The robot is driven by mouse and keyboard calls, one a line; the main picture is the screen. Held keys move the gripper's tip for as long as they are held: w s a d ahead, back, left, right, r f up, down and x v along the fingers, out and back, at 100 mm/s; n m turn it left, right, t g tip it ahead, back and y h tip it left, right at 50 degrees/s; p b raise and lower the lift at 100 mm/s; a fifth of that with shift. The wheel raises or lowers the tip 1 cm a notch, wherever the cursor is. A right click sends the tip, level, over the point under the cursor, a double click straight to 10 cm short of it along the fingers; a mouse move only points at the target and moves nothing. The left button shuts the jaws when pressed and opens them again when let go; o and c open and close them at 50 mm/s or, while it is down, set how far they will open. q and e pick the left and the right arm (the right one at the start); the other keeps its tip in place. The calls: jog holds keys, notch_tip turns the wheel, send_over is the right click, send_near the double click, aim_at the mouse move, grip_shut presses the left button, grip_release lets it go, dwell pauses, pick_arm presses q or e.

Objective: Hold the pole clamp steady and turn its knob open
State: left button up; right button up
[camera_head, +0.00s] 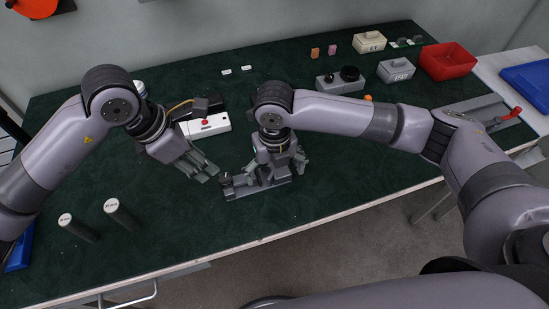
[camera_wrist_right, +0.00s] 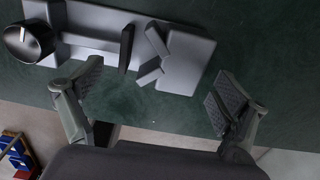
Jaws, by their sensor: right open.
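The pole clamp (camera_head: 258,189) is a grey device lying near the front edge of the green table, with a knob (camera_head: 226,181) at its left end. In the right wrist view the clamp's grey body (camera_wrist_right: 188,62) crosses the top, with a dark plate, angled jaws and the black knob (camera_wrist_right: 30,41) at upper left. My right gripper (camera_head: 281,172) is over the clamp's right part and hides some of it. Its fingers (camera_wrist_right: 160,95) are wide apart with nothing between them. My left gripper (camera_head: 208,172) is empty, just left of the knob and apart from it; its finger gap is unclear.
Two dark cylinders (camera_head: 120,214) stand at the left front. A white box with a red button (camera_head: 205,126) lies behind the grippers. A grey block with black knobs (camera_head: 340,80), lidded boxes (camera_head: 396,71) and a red bin (camera_head: 447,61) stand at the back right.

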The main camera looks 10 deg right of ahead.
jog(key=shift+f, duration=0.7)
jog(key=shift+c, duration=0.2)
jog(key=c, duration=1.5)
jog(key=o, duration=1.2)
jog(key=shift+o, duration=0.2)
jog(key=shift+c, duration=0.6)
jog(key=c, duration=0.9)
jog(key=shift+s, duration=0.1)
